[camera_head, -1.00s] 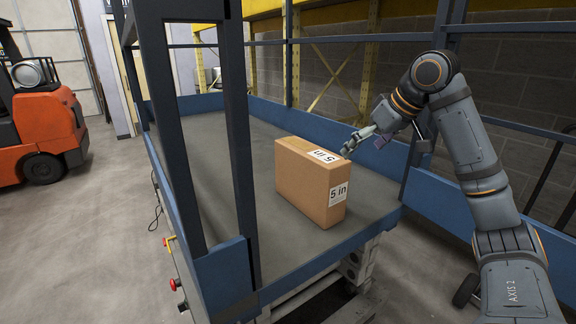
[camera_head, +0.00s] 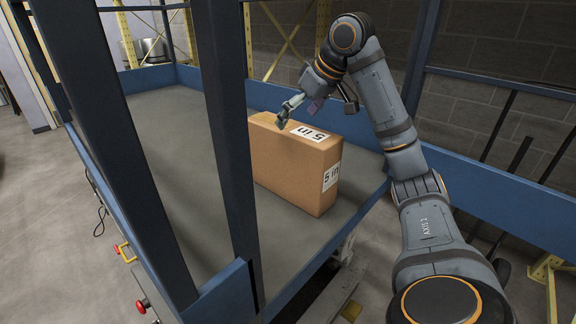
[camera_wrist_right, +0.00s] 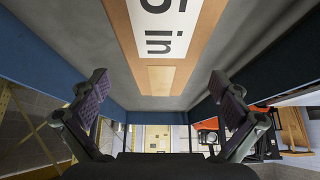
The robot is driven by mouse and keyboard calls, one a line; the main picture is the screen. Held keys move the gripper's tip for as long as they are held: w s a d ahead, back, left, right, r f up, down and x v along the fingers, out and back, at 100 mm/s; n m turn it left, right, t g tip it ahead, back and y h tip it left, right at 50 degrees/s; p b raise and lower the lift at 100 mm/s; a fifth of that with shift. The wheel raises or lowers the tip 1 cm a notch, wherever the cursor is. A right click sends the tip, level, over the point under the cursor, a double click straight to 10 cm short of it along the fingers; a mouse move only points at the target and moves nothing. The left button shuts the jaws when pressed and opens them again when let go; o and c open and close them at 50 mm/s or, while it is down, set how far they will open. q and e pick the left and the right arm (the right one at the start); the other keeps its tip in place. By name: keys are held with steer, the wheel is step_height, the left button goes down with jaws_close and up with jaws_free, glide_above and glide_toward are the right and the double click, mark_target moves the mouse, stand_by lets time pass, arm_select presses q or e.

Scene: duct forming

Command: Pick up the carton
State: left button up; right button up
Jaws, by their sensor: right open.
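The brown carton (camera_head: 285,170) stands upright on the grey bed of a blue-edged platform in the head view. White "5 in" labels are on its top and its end. In the right wrist view the carton (camera_wrist_right: 161,78) shows its narrow top, with the label at the top of the picture. My right gripper (camera_head: 285,112) is near the top of the carton in the head view. Its fingers (camera_wrist_right: 164,90) are spread wide and empty, one on each side of the carton in the picture. I cannot tell whether it touches the carton. My left gripper is out of view.
The platform bed (camera_head: 170,140) is bare to the left of the carton. A blue rim (camera_head: 290,110) runs behind it. Dark upright posts (camera_head: 222,110) stand in front of the bed at left. A red button (camera_head: 142,306) is on the near side.

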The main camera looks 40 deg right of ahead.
mark_target(292, 127)
steer(key=shift+a+f+b, duration=0.1)
steer(key=shift+f+b, duration=0.3)
steer(key=shift+f, duration=0.2)
steer(key=x, duration=0.3)
steer(key=shift+w+f, duration=0.25)
steer(key=shift+w, duration=0.15)
steer(key=shift+s+r, duration=0.1)
steer(key=shift+s, duration=0.1)
steer(key=shift+c, duration=1.6)
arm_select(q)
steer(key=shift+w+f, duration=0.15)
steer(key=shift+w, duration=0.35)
arm_select(e)
steer(key=c, duration=1.4)
